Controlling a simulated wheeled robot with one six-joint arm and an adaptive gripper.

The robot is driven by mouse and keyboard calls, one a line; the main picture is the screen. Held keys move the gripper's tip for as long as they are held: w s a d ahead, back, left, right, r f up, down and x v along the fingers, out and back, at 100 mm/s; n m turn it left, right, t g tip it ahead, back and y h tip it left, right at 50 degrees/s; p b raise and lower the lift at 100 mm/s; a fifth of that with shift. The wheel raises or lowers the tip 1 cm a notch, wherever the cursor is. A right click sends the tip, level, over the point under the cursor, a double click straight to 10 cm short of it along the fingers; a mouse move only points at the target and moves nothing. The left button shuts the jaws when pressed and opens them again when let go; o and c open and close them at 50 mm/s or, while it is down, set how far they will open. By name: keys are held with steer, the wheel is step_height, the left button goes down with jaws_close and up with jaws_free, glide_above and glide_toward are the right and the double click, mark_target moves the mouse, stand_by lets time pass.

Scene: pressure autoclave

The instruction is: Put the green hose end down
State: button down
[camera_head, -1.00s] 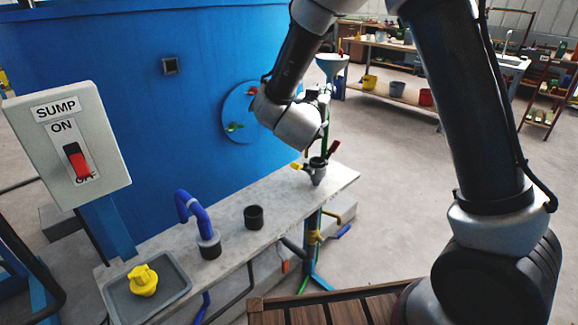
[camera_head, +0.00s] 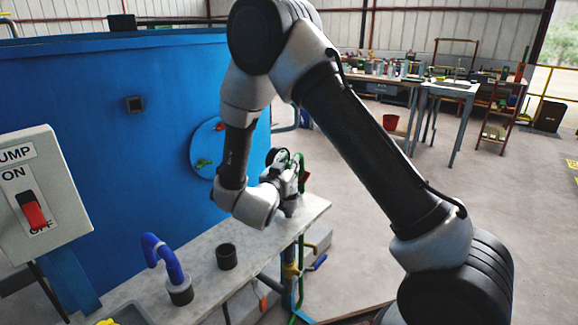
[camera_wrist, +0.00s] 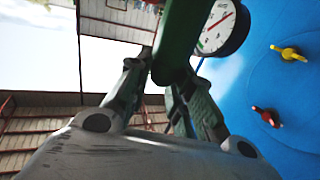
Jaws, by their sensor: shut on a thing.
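My gripper (camera_head: 288,182) is above the far end of the grey bench, beside the blue tank wall. In the wrist view my gripper (camera_wrist: 163,78) is shut on the green hose end (camera_wrist: 181,35), which runs up out of the picture between the fingers. In the head view the green hose (camera_head: 301,165) shows just right of the gripper and continues below the bench. The hose's tip is hidden by the gripper.
The grey bench (camera_head: 220,280) carries a blue bent pipe (camera_head: 165,258) and a black cup (camera_head: 227,256). A round gauge (camera_wrist: 224,26) is close to the held hose. The blue tank (camera_head: 90,110) stands left; open floor lies right.

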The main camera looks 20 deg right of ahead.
steer(key=shift+f, duration=0.3)
steer(key=c, duration=1.3)
jaws_free()
steer(key=shift+o, duration=0.2)
